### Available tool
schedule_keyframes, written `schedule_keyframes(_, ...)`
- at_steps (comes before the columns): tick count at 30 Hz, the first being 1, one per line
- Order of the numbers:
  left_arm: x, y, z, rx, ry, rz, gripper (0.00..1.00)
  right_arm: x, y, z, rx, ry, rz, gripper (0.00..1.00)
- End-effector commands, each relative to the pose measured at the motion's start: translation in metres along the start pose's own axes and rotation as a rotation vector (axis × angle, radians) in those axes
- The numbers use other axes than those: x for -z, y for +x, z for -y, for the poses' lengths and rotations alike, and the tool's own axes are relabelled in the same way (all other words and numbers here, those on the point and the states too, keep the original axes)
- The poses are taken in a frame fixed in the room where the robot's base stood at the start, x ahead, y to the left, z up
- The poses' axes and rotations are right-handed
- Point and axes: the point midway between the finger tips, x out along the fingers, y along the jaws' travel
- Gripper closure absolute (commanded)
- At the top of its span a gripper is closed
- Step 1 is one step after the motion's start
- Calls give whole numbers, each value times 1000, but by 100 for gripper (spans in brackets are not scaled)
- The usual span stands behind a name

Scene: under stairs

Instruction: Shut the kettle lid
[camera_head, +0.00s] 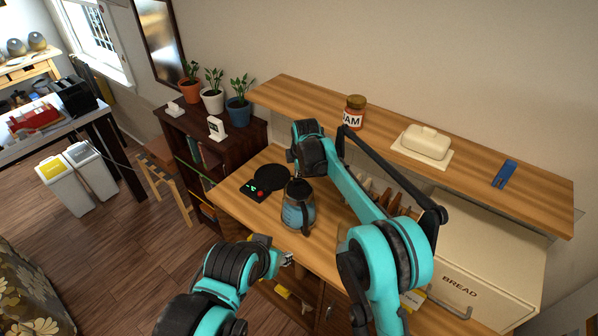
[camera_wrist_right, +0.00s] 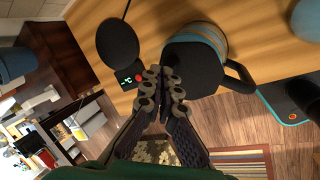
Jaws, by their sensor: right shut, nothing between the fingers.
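The kettle (camera_head: 298,212) stands upright on the wooden counter, with a clear bluish body, dark top and dark handle. In the right wrist view its dark lid (camera_wrist_right: 194,70) covers the top and looks down or nearly down; I cannot tell whether it is fully shut. My right gripper (camera_wrist_right: 163,88) is shut and empty, its fingertips beside the lid's edge; I cannot tell whether they touch. In the head view my right wrist hangs above and behind the kettle, its fingertips hidden. My left gripper (camera_head: 287,259) is in front of and below the kettle, apart from it; its opening is unclear.
The round black kettle base (camera_head: 271,178) with a lit display (camera_head: 256,190) lies left of the kettle. A wooden shelf (camera_head: 470,172) above holds a jam jar (camera_head: 354,113), a butter dish (camera_head: 424,143) and a blue stapler (camera_head: 504,173). A bread bin (camera_head: 480,262) stands at the right.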

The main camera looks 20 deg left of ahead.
Motion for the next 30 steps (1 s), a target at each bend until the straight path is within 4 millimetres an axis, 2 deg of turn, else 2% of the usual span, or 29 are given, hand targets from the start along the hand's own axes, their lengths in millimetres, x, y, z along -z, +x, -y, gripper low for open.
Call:
schedule_keyframes(11, -3, 4, 0, 0, 0, 0, 60, 0, 10, 1, -1, 0, 0, 100)
schedule_keyframes(30, -2, 3, 0, 0, 0, 0, 60, 0, 8, 0, -1, 0, 0, 100)
